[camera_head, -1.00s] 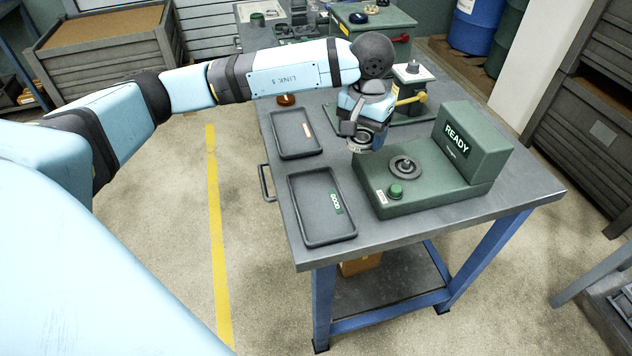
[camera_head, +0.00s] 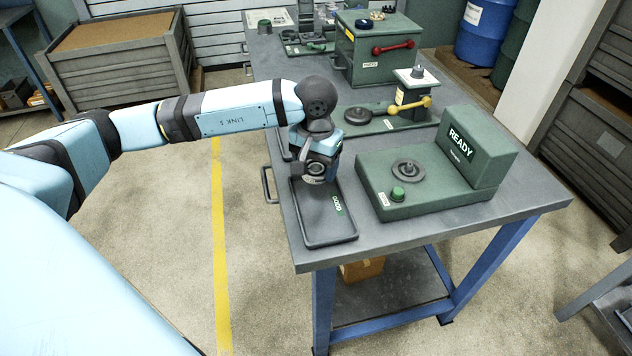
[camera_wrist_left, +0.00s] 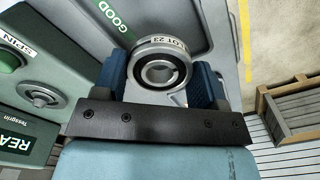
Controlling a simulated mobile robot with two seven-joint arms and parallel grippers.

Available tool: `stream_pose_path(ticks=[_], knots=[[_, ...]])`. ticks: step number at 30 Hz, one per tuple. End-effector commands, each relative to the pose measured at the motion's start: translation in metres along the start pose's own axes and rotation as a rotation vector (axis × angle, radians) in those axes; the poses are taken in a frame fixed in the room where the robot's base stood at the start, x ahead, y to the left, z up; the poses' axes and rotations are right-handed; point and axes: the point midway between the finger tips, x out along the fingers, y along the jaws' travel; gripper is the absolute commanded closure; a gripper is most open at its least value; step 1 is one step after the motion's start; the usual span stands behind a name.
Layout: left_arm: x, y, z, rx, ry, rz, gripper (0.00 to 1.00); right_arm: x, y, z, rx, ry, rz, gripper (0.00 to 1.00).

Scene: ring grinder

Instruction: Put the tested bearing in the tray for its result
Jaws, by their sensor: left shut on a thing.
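My left gripper (camera_head: 314,176) is shut on the bearing (camera_wrist_left: 158,68), a steel ring with a dark bore and a "LOT 23" label. The bearing also shows under the gripper in the head view (camera_head: 316,169). The gripper holds it over the far end of the dark tray marked GOOD (camera_head: 325,228); whether it touches the tray cannot be told. The tray floor around the GOOD label looks empty. The second tray (camera_head: 281,143) is mostly hidden behind my arm. The green tester (camera_head: 440,203) shows READY, and its round spindle plate (camera_head: 408,171) is bare. My right gripper is not in view.
A green button (camera_head: 397,194) sits on the tester's front corner, right of the GOOD tray. A press with a yellow handle (camera_head: 416,104) and a green box with a red lever (camera_head: 394,47) stand farther back. The bench's front edge (camera_head: 430,238) is clear.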

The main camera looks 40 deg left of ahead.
Motion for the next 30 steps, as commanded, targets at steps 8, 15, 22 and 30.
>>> stream_pose_path(ticks=[8, 15, 22, 30], knots=[[0.023, 0.000, 0.000, 0.000, -0.001, 0.001, 0.66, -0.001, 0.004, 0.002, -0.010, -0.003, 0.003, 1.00], [0.052, 0.000, 0.000, 0.000, 0.001, 0.000, 0.66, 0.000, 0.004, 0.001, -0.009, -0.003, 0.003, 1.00], [0.052, 0.000, 0.000, 0.000, 0.002, 0.000, 0.66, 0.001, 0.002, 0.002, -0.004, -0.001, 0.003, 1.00], [0.055, 0.000, 0.000, 0.000, 0.001, 0.000, 0.24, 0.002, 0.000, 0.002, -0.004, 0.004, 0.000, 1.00]])
